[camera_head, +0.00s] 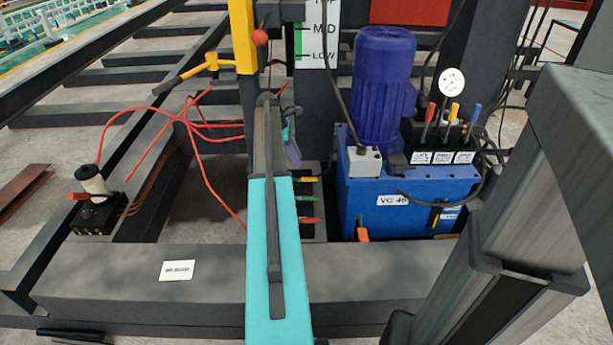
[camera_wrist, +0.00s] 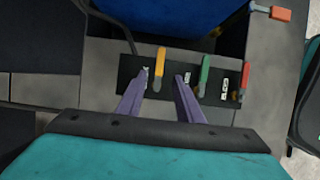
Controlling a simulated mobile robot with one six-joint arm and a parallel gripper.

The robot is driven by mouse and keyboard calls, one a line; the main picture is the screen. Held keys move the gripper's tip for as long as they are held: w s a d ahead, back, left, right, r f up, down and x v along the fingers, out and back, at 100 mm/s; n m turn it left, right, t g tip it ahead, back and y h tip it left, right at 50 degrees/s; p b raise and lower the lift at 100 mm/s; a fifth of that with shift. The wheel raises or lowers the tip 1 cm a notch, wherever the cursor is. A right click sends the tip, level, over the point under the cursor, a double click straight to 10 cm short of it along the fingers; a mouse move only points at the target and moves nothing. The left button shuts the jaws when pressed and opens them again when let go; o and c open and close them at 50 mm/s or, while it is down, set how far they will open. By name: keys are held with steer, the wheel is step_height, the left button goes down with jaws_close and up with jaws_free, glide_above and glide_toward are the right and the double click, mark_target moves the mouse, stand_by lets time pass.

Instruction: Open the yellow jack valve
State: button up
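The yellow jack valve handle (camera_wrist: 159,63) sits on a dark valve block (camera_wrist: 216,95) in the wrist view, with a green handle (camera_wrist: 204,74) and a red handle (camera_wrist: 245,78) to its right. My gripper (camera_wrist: 160,76) is open; its two purple fingers lie either side of the yellow handle in the picture, with gaps. I cannot tell whether the tips are at the handle's depth. In the head view the yellow handle (camera_head: 309,179) shows just right of my gripper (camera_head: 291,150), which is partly hidden by my teal arm link.
A blue power pack (camera_head: 400,205) with a motor, gauge and several coloured levers stands right of the valves. An orange-red handle (camera_wrist: 268,12) projects at the wrist view's top right. Red hoses (camera_head: 190,135) and dark beams lie left.

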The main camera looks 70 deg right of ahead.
mark_target(309, 179)
steer(key=b+x, duration=0.2)
steer(key=x, duration=0.8)
